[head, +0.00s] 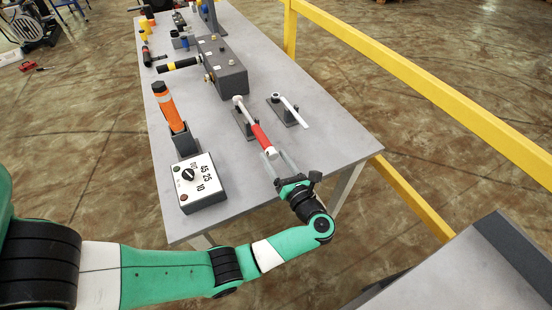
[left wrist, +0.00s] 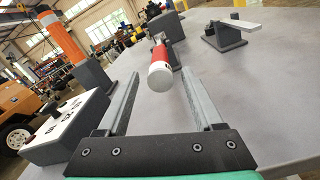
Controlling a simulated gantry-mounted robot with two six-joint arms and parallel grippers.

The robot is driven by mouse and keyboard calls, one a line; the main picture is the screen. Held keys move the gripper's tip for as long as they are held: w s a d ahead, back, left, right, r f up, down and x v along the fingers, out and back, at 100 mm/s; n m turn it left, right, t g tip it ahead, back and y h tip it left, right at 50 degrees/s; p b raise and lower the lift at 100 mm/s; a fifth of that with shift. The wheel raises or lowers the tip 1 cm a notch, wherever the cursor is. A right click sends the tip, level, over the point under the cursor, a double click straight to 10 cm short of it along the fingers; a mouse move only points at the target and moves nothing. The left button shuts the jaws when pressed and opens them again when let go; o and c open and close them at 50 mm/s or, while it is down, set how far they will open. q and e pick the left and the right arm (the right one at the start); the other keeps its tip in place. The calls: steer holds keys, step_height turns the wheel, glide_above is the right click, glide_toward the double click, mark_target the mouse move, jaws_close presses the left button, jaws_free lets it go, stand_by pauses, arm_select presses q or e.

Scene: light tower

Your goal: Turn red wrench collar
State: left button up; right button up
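The wrench (head: 250,118) rests in a dark holder on the grey table, with a red collar (head: 262,136) near its white rounded near end. In the left wrist view the red collar (left wrist: 159,54) sits behind the white end (left wrist: 160,76), which faces me between the fingers. My left gripper (head: 283,166) is open at the near end of the wrench. In the left wrist view its two fingers (left wrist: 158,98) stand apart on either side of the white end, with a gap on both sides and nothing held. My right gripper is not in view.
A white dial box (head: 200,178) and an orange-striped handle (head: 168,106) stand left of the wrench. A second white-handled tool (head: 291,110) lies in a holder to its right. A grey box (head: 222,68) stands farther back. A yellow rail (head: 420,82) runs beyond the table's right edge.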

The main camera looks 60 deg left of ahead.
arm_select(q)
steer(key=shift+d, duration=0.1)
steer(key=d, duration=1.1)
steer(key=shift+w+d+b, duration=0.2)
steer(key=shift+b, duration=0.15)
